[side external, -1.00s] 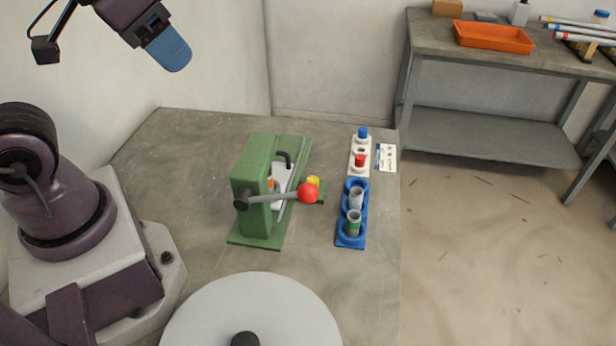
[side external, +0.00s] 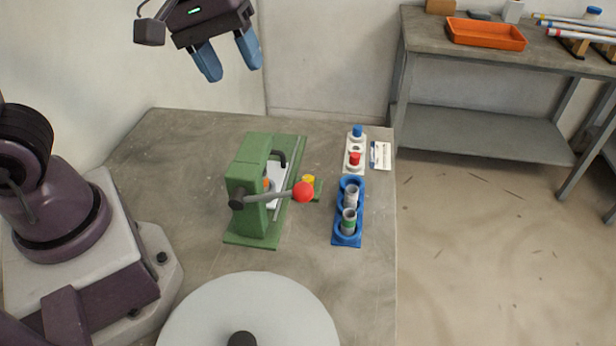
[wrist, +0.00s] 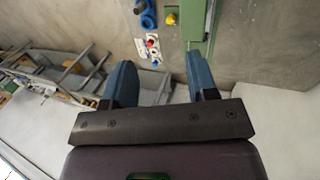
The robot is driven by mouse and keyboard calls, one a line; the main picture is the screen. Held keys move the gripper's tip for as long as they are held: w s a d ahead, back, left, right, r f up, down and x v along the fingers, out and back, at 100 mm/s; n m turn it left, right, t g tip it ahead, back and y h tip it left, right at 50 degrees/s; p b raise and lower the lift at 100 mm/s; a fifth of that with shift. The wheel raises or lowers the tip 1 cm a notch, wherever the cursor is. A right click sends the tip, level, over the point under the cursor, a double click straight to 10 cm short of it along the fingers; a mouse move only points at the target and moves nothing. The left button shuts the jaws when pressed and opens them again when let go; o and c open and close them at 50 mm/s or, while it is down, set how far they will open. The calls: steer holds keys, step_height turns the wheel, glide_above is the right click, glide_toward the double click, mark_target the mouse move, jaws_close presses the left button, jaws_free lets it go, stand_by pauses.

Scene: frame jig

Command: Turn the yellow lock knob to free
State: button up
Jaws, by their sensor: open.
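The yellow lock knob (side external: 309,180) sits on the right side of the green frame jig (side external: 246,178), partly behind the red ball of the jig's lever (side external: 303,191). It also shows in the wrist view (wrist: 171,18), beside the green jig (wrist: 193,20). Which way the knob is turned is too small to tell. My gripper (side external: 229,70) is open and empty, high above the back of the table and well apart from the jig. Its two blue fingers also show in the wrist view (wrist: 159,72).
A blue holder (side external: 347,239) with grey cylinders stands right of the jig. Behind it is a white block (side external: 356,143) with blue and red buttons, beside a small card (side external: 380,155). A round pale disc (side external: 250,305) is in front. A bench (side external: 480,135) with an orange tray (side external: 486,33) stands back right.

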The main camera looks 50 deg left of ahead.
steer(key=w+f+n+g, duration=0.2)
steer(key=w+f+n, duration=0.5)
steer(key=n, duration=0.1)
steer(key=n+y, duration=0.3)
steer(key=n, duration=0.6)
glide_toward(308, 178)
steer(key=shift+n+g, duration=0.3)
steer(key=shift+g, duration=0.1)
steer(key=f, duration=1)
steer(key=shift+w+a, duration=0.1)
steer(key=shift+w, duration=0.25)
steer(key=c, duration=0.9)
